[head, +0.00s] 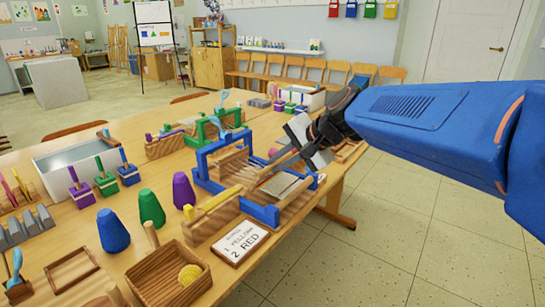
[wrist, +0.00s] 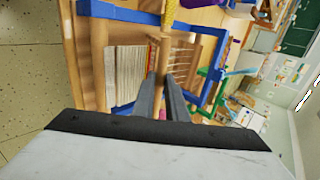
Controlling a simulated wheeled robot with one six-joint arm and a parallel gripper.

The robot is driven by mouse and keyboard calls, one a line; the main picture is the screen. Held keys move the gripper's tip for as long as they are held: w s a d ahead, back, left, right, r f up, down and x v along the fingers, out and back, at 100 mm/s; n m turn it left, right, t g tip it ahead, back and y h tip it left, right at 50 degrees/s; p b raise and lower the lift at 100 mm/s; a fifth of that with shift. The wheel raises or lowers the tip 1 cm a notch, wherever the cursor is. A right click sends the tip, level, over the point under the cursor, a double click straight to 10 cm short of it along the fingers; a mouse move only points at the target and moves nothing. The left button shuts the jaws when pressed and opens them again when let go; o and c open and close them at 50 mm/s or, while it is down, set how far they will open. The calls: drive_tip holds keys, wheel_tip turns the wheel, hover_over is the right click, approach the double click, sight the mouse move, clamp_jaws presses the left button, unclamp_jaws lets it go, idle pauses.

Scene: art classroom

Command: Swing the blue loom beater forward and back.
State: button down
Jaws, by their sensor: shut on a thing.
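My gripper (head: 266,166) reaches in from the right and is shut on the beater's bar. In the wrist view, my two fingers (wrist: 163,92) close around a wooden bar (wrist: 161,62) of the blue loom (wrist: 130,13). Pale woven cloth lies left of the bar and wooden teeth show right of it. The fingertips' exact contact is partly hidden.
A green loom (head: 213,127) stands just behind the blue one. A sign card (head: 240,240), a wooden box with a yellow ball (head: 172,275) and blue, green and purple cones (head: 151,208) are nearby. The floor right of the table (head: 370,240) is clear.

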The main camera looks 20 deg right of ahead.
drive_tip(key=shift+s+d+f, duration=0.2)
drive_tip(key=shift+s+f, duration=0.25)
drive_tip(key=shift+f, duration=0.1)
drive_tip(key=shift+s+d+f, duration=0.15)
drive_tip(key=shift+s+f, duration=0.25)
drive_tip(key=shift+f, duration=0.1)
drive_tip(key=c, duration=1.8)
unclamp_jaws()
drive_tip(key=shift+o, duration=0.2)
drive_tip(key=shift+d, duration=0.1)
drive_tip(key=shift+r, duration=0.2)
drive_tip(key=shift+r, duration=0.1)
